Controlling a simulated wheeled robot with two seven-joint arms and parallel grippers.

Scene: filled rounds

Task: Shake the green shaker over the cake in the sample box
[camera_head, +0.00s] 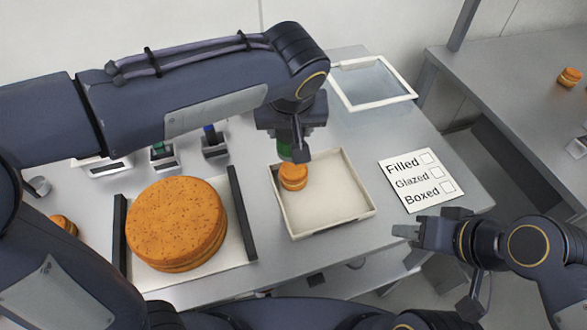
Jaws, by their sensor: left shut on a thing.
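My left gripper (299,155) points down over the back left part of the open sample box (340,213) and is shut on the green shaker (284,149). Most of the shaker is hidden behind the gripper. A small orange-brown cake (293,177) sits in the box, close to its back left corner and just below the shaker in the picture. I cannot tell how large the gap between them is. My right gripper (408,232) is to the right of the box, near the table's front edge. It looks empty, but its jaw gap is unclear.
A large round cake (176,220) stands on a white board between dark rails (243,213) at left. Small holders (215,147) with a blue-topped item stand behind it. A checklist card (421,180) and a clear-topped lid (373,83) lie right and behind the box.

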